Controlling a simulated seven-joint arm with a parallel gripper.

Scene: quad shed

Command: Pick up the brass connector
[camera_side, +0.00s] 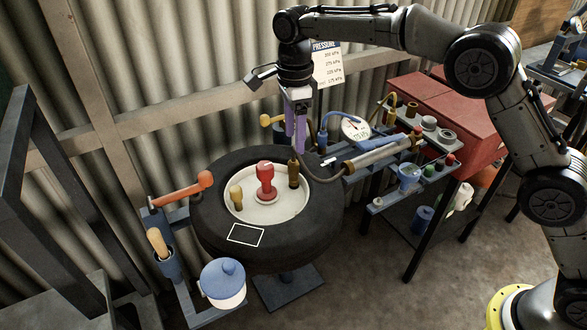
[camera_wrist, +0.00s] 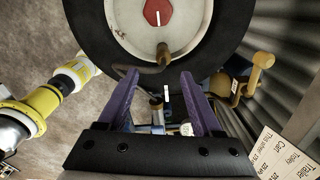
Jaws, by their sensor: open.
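The brass connector (camera_side: 294,175) is a dark brass upright cylinder at the right inner side of the cream wheel hub (camera_side: 243,212). A dark hose (camera_side: 325,179) runs up close to it. In the wrist view the connector (camera_wrist: 163,54) shows beyond the fingertips, roughly in line with the gap between them. My gripper (camera_side: 296,146) has purple fingers pointing down just above the connector. In the wrist view my gripper (camera_wrist: 158,75) is spread open with nothing between its fingers. I cannot tell the exact height gap.
A black tyre (camera_side: 215,225) surrounds the hub, with a white square outline (camera_side: 246,235) on it. A red knob (camera_side: 265,178) and a tan peg (camera_side: 236,196) stand left of the connector. A pressure gauge (camera_side: 355,128) and a metal cylinder (camera_side: 376,156) are close on the right.

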